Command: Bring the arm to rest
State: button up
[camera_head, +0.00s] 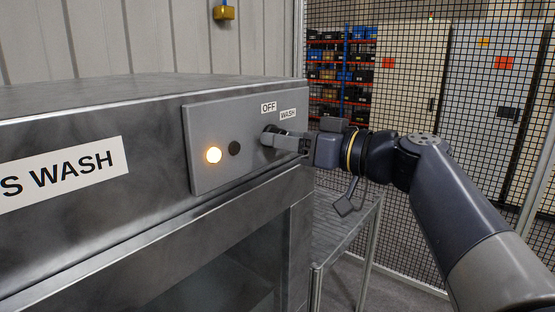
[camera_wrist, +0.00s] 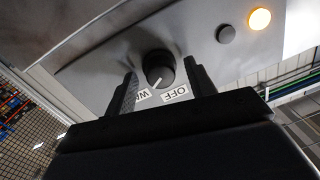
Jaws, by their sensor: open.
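My gripper (camera_head: 287,143) is at the wash machine's control panel (camera_head: 205,124), its jaws open. In the wrist view the two fingers of my gripper (camera_wrist: 160,72) stand one on each side of a round black knob (camera_wrist: 158,64), with a gap on both sides. The knob's white pointer mark slants down toward the labels, nearer the WASH label (camera_wrist: 143,95) than the OFF label (camera_wrist: 176,93). In the head view the fingers partly cover the knob. My arm reaches in from the lower right.
An amber lamp (camera_head: 214,155) is lit beside a dark button (camera_head: 234,148). The steel washer (camera_head: 90,115) fills the left. A metal rack table (camera_head: 340,225) stands below my gripper. A black mesh fence (camera_head: 400,85) runs behind my arm, with cabinets (camera_head: 480,90) and shelves beyond.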

jog(key=shift+b+v, duration=0.65)
jog(key=shift+v, duration=0.65)
